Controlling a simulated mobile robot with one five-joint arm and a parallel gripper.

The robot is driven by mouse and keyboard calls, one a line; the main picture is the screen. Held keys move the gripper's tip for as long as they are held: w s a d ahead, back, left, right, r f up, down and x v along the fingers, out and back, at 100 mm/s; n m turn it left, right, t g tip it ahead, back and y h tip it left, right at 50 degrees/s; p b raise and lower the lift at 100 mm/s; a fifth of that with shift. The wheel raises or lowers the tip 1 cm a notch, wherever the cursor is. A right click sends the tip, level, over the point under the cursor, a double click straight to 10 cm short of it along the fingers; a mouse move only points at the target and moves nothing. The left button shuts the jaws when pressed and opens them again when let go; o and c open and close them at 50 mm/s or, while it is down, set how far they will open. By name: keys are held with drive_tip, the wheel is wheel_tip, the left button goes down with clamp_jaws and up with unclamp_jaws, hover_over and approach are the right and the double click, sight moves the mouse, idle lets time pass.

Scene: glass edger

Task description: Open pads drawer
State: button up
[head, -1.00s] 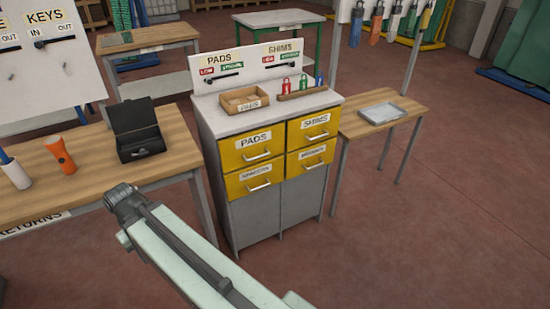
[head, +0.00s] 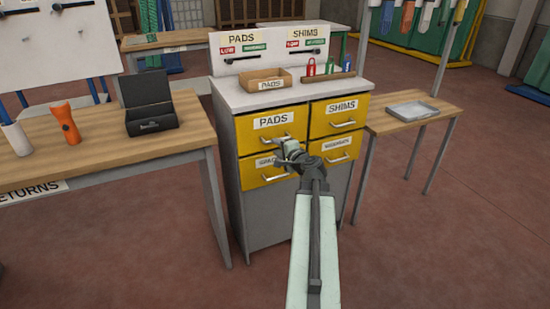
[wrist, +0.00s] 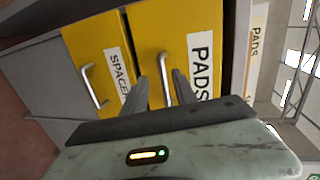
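The yellow PADS drawer (head: 255,135) is at the upper left of the cabinet front and looks shut, flush with the front. Its metal handle (head: 271,145) shows just left of my gripper (head: 284,152) in the head view. In the wrist view the PADS drawer (wrist: 203,25) is turned sideways. There my gripper (wrist: 160,85) is open, and the PADS handle (wrist: 163,72) appears between its two fingers. I cannot tell whether the fingers touch the handle.
The spacer drawer (wrist: 84,38) with its handle lies just below. The SHIMS drawer (head: 355,110) is to the right. A wooden PADS tray (head: 250,83) stands on the cabinet top. A wooden table (head: 100,140) is at left, a smaller table (head: 440,108) at right.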

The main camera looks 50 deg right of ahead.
drive_tip(key=shift+m+h, duration=0.5)
drive_tip(key=shift+m, duration=0.1)
drive_tip(key=w+d, duration=0.2)
drive_tip(key=w+d+f+b, duration=0.1)
drive_tip(key=w+d, duration=0.2)
drive_tip(key=shift+w+d+f, duration=0.15)
drive_tip(key=shift+w+d, duration=0.05)
drive_tip(key=shift+w, duration=0.05)
clamp_jaws()
idle(0.8)
